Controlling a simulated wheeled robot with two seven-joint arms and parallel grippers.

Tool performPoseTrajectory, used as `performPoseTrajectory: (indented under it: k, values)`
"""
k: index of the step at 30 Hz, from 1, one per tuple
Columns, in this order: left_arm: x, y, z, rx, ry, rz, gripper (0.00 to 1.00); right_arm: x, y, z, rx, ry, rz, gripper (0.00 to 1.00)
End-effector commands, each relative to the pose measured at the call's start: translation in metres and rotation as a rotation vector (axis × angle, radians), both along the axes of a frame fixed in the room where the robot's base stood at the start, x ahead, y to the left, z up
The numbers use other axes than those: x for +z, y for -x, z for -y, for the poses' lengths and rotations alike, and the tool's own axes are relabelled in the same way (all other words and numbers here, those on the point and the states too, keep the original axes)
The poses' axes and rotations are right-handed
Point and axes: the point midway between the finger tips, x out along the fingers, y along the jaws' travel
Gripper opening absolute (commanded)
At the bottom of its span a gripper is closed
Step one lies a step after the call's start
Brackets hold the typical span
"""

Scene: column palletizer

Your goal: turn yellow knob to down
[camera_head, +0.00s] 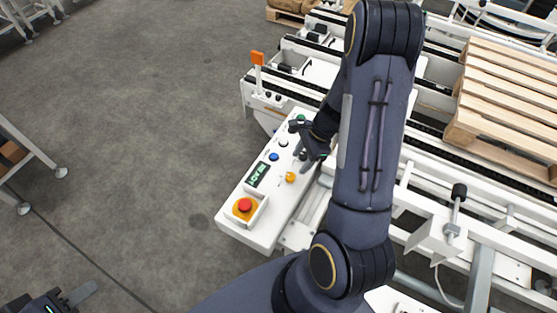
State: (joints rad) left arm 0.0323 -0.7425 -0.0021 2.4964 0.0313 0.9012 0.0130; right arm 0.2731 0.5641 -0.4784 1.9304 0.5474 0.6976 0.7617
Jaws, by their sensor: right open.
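The yellow knob (290,177) sits on the white control panel (237,188), between the small display and the panel's right edge. It is too small to tell which way it points. My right gripper (301,146) is open over the upper part of the panel, just above the yellow knob in the picture and apart from it. Its fingers partly cover the buttons there. My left gripper (72,298) is at the bottom left corner, away from the panel. It is cut off by the picture edge, and I cannot tell its opening.
The panel also bears a red emergency button (245,205) on a yellow base, a green display (259,174), a blue button (274,157) and several other buttons. Conveyor rails and a wooden pallet (510,90) stand to the right. Open grey floor lies to the left.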

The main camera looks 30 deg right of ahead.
Motion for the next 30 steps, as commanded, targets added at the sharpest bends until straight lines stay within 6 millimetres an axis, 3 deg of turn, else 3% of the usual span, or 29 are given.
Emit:
performPoseTrajectory:
  k: [13,25,30]
  values:
    - [-0.001,0.0,0.0,0.0,0.0,0.0,0.36,-0.06,-0.006,-0.024,0.003,-0.002,-0.002,0.5]
    - [0.0,0.0,0.0,0.0,0.0,0.0,0.36,-0.068,-0.008,-0.027,0.004,0.0,0.001,0.5]
    - [0.0,0.0,0.0,0.0,0.0,0.0,0.36,-0.068,-0.008,-0.027,0.004,0.0,0.001,0.28]
